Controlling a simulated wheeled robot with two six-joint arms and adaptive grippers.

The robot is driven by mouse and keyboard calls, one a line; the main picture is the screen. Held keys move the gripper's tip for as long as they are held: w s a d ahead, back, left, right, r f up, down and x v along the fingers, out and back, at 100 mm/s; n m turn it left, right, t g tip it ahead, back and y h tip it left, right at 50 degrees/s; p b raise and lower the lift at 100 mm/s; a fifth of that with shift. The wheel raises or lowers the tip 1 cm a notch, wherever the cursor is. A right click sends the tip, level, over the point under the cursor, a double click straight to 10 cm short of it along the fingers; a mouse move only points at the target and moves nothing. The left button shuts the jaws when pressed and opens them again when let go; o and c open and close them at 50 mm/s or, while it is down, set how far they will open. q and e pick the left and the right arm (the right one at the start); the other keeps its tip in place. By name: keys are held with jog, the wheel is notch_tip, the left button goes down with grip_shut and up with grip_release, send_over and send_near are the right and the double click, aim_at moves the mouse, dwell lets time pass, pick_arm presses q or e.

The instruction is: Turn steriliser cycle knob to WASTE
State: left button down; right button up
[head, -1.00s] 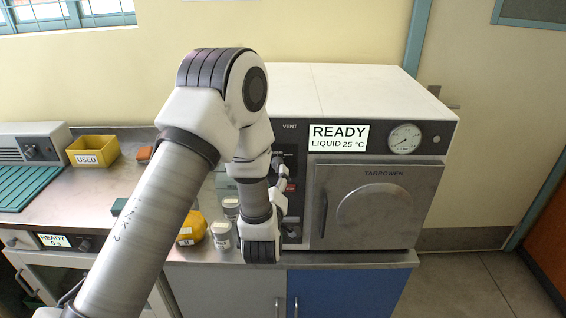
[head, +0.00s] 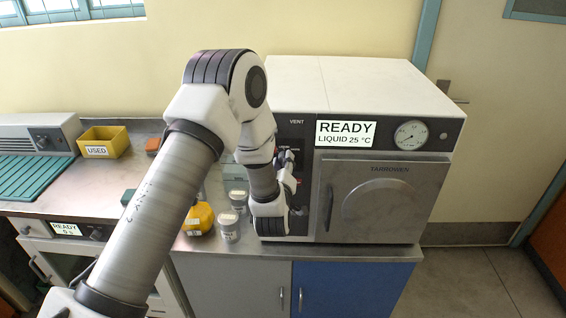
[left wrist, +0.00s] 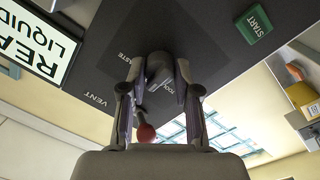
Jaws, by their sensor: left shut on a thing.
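The steriliser (head: 385,85) is a white-topped box with a metal door, and its display (head: 346,133) reads READY, LIQUID 25 °C. Its dark control panel (head: 293,130) is left of the display, partly hidden by my left arm. My right gripper is not in view.
A green START button (left wrist: 254,24) and a red ball-ended part (left wrist: 146,132) are near the gripper in the left wrist view. Jars (head: 229,227) and a yellow object (head: 197,219) stand on the counter by my arm. A yellow USED bin (head: 104,142) is further left.

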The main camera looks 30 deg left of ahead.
pick_arm(q)
jog(key=m, duration=1)
jog(key=shift+r+g, duration=0.15)
jog(key=shift+g, duration=0.15)
jog(key=shift+m, duration=0.4)
jog(key=c, duration=0.8)
grip_release()
